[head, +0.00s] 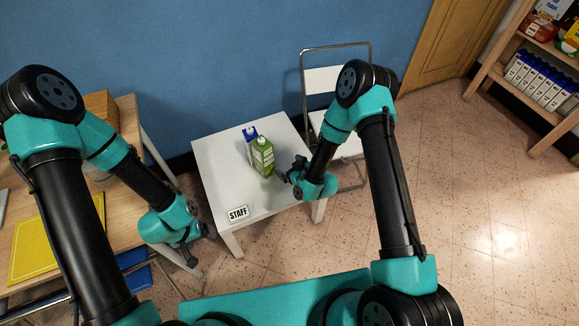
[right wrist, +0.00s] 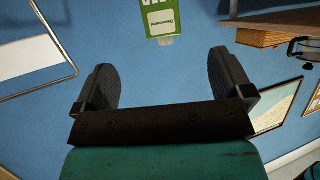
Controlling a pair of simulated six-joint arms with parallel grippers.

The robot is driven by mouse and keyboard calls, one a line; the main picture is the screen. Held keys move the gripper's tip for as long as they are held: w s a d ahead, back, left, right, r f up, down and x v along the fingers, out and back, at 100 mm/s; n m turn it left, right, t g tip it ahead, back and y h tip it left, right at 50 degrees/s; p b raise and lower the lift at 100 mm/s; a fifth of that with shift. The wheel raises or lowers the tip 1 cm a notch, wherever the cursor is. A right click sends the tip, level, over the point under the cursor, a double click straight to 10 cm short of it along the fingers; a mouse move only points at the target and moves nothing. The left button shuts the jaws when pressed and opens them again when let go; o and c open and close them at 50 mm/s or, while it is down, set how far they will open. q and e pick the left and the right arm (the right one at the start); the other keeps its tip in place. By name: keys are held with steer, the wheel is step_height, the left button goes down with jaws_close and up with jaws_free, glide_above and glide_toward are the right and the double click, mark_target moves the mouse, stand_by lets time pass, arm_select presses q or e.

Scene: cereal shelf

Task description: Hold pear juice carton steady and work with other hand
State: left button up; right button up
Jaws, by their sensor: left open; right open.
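A green carton (head: 263,158) with a pale label and a cap stands upright on the small white table (head: 215,165). I take it for the pear juice carton, though its lettering is too small to read. Part of the carton also shows at the top of the right wrist view (right wrist: 160,18), beyond the fingertips. My right gripper (head: 287,173) is open, just right of the carton; the right wrist view shows its two fingers (right wrist: 160,72) apart and empty. My left gripper (head: 199,246) is open and empty, low beside the table's front left corner, away from the carton.
A blue-and-white carton (head: 250,134) stands close behind the green one. A STAFF sign (head: 238,213) lies at the table's front. A folding chair (head: 325,80) stands behind right. A wooden desk (head: 130,125) is at left, a stocked shelf (head: 530,70) at far right. The table's left side is clear.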

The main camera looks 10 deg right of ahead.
mark_target(268, 154)
steer(key=x, duration=1.7)
steer(key=shift+w+f, duration=0.1)
steer(key=shift+f, duration=0.1)
steer(key=shift+c, duration=0.5)
